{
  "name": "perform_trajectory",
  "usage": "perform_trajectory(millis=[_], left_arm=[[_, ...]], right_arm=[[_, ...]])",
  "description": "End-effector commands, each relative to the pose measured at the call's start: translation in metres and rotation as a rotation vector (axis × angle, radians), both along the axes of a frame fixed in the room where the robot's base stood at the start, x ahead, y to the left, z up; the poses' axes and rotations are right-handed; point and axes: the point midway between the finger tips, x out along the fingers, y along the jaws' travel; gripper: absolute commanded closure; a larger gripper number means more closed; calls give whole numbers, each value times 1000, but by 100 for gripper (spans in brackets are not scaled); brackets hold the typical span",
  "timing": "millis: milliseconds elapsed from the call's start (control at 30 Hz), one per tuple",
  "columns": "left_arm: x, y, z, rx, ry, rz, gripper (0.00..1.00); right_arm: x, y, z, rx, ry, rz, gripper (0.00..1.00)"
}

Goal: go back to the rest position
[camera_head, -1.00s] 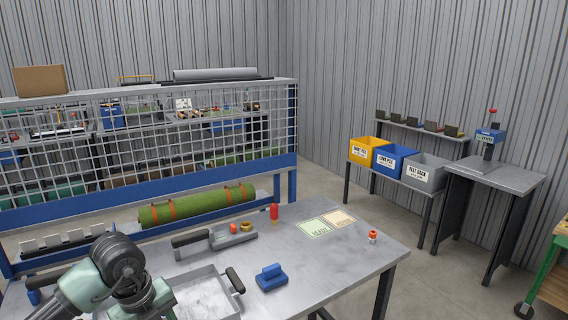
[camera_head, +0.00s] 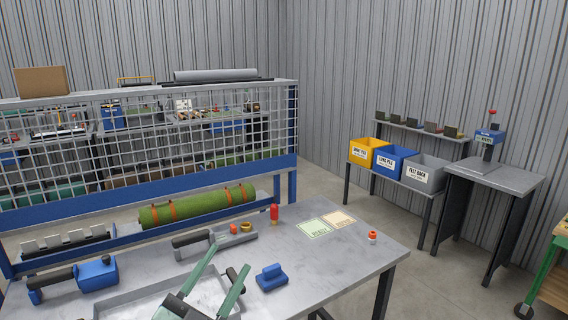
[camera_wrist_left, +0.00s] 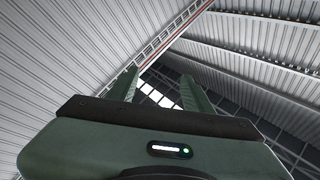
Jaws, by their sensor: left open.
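My left gripper (camera_head: 231,257) shows at the bottom middle of the head view, in front of the shallow metal tray (camera_head: 130,304) on the workbench. Its two grey-green fingers are spread apart with nothing between them. In the left wrist view the fingers (camera_wrist_left: 158,80) are also apart and empty, pointing up toward the roof and walls. My right gripper is in neither view.
The metal workbench (camera_head: 340,262) holds a blue block-like tool (camera_head: 271,277), a blue tool with a dark handle (camera_head: 97,274), a red bottle (camera_head: 274,214) and cards (camera_head: 315,229). A strapped turf roll (camera_head: 198,206) lies on the rack behind. Bins (camera_head: 396,162) stand right.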

Motion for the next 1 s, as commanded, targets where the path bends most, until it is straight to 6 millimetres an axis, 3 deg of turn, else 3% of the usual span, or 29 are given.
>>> perform_trajectory(millis=[33,100,200,300,400,600,900,1000], left_arm=[[4,27,-23,-75,114,109,49],[4,62,-62,-149,288,255,49],[-12,98,-128,-207,556,413,49],[-47,117,-193,-220,828,520,49],[-89,123,-243,-208,1066,572,49],[-164,117,-301,-158,1410,586,49],[-259,99,-337,-73,1774,516,49],[-247,99,-368,-67,1774,523,49]], right_arm=[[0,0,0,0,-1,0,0],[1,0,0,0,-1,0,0],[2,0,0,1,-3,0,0],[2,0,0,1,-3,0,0],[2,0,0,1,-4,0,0],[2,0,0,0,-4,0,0],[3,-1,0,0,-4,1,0],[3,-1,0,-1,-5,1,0]])
